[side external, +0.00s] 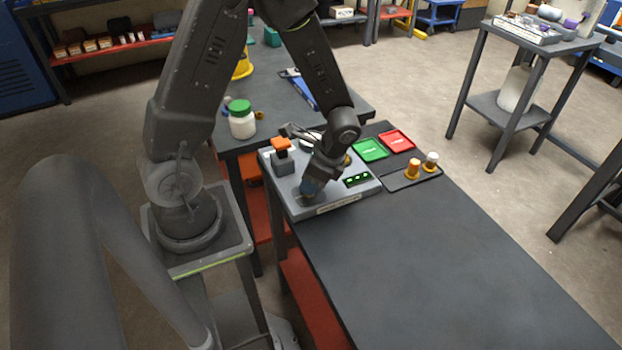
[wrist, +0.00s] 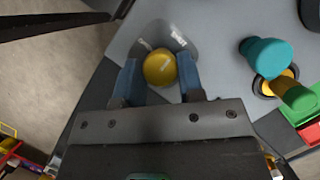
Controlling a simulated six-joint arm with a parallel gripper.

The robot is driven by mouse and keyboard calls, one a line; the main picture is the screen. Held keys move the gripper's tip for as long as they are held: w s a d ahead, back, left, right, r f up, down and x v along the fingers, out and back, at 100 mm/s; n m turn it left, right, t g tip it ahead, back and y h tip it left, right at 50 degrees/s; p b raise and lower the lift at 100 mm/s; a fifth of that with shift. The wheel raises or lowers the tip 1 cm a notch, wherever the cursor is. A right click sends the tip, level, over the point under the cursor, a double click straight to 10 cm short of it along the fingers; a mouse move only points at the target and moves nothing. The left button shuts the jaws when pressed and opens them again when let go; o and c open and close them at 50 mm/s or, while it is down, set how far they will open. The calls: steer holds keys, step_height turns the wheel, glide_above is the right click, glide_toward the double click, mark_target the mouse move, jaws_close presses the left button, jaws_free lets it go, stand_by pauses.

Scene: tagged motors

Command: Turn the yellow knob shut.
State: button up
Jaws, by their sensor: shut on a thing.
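The yellow knob (wrist: 160,67) is round and sits on a grey panel (wrist: 210,30), between the two blue fingertips of my gripper (wrist: 158,78) in the wrist view. The fingers are shut on it from both sides. In the side external view my gripper (side external: 311,188) reaches down to the near left part of the grey panel (side external: 338,204), and the knob is hidden there. The knob's turn angle cannot be told.
Behind are a green tray (side external: 370,150), a red tray (side external: 397,141) and two small capped pieces (side external: 413,168) on a black tray. A teal piece (wrist: 266,54) stands right of my gripper. The near tabletop (side external: 430,260) is clear.

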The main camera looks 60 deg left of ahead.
steer(key=shift+m, duration=0.5)
steer(key=o, duration=0.9)
steer(key=v, duration=1.4)
steer(key=shift+s+d, duration=0.15)
steer(key=s+d+r+n+t+h, duration=0.3)
steer(key=s+d+r+n+t, duration=0.2)
steer(key=s+r+n+t, duration=0.4)
steer(key=v, duration=0.2)
steer(key=shift+s+r, duration=0.2)
steer(key=shift+r, duration=0.05)
